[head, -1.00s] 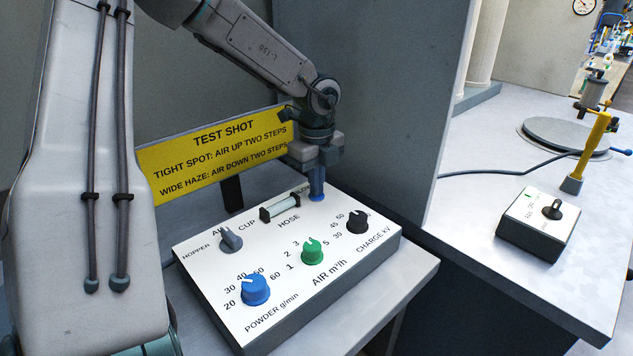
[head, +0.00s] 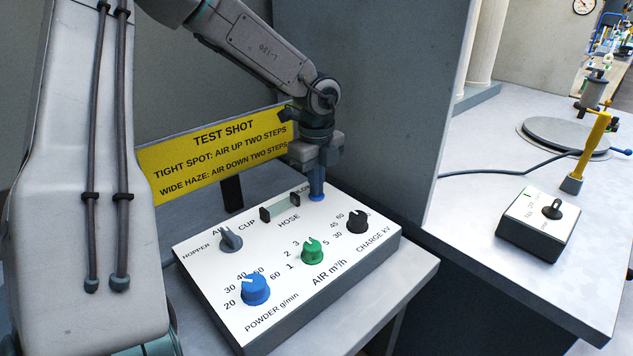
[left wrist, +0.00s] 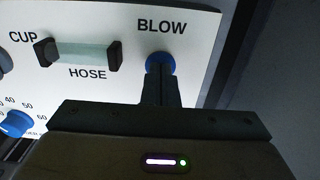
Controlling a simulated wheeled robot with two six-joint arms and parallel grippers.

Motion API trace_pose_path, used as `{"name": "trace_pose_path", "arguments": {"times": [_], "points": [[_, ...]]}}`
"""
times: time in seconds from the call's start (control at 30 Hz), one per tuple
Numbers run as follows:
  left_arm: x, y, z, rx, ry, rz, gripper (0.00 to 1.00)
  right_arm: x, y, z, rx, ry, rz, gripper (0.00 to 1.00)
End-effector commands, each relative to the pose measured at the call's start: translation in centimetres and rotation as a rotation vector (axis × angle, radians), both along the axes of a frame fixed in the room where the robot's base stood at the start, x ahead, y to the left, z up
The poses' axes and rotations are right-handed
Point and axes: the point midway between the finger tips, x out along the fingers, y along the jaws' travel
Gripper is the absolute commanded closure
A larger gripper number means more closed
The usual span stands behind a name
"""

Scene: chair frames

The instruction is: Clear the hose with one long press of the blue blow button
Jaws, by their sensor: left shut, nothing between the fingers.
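The blue blow button (head: 317,198) sits at the back right corner of the white control panel (head: 215,285). It also shows in the left wrist view (left wrist: 161,58), below the label BLOW. My left gripper (head: 317,187) is shut and empty, pointing down, with its fingertips on the button and covering most of it. The hose window (head: 280,207) is a sight tube between two black end blocks, beside the button. In the left wrist view the hose window (left wrist: 85,55) looks clear and pale green. My right gripper is not in view.
The panel also carries a grey selector (head: 230,239), a blue powder knob (head: 255,290), a green air knob (head: 312,251) and a black charge knob (head: 357,221). A yellow sign (head: 215,160) stands behind. A grey wall (head: 370,100) rises close behind the gripper.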

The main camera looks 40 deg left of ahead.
Motion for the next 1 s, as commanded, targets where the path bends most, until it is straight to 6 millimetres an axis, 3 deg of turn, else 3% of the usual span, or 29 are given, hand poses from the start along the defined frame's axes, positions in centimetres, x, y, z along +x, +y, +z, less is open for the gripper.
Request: {"name": "trace_pose_path", "arguments": {"times": [0.53, 1.0], "points": [[-0.2, -0.1, 0.0, -0.002, 0.007, -0.001, 1.0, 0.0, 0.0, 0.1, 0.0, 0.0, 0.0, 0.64], [0.0, 0.0, 4.5, 0.0, 0.001, 0.0, 1.0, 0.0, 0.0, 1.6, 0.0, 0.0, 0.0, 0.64]]}}
